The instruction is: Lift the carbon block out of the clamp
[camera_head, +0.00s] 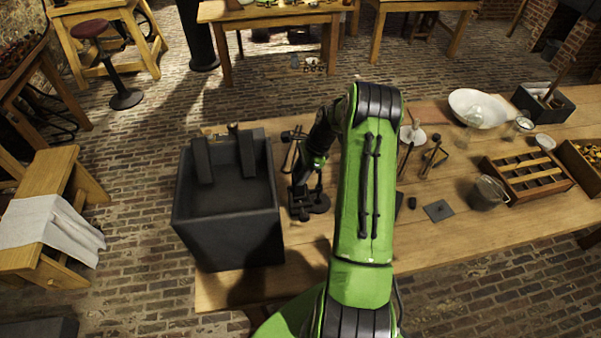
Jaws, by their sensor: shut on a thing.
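My gripper (311,164) is small in the view, at the end of my folded green arm, above the left part of the bench. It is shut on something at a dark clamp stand. The stand's dark base (316,203) rests on the bench just right of the large dark tank. I take the held thing to be the carbon block, but it is too small and dark to make out against the clamp and my fingers. I cannot tell whether it is still between the clamp's jaws or clear of them.
The deep dark tank (228,238) stands left of the clamp, with two dark plates inside. My arm hides the middle of the wooden bench (470,240).

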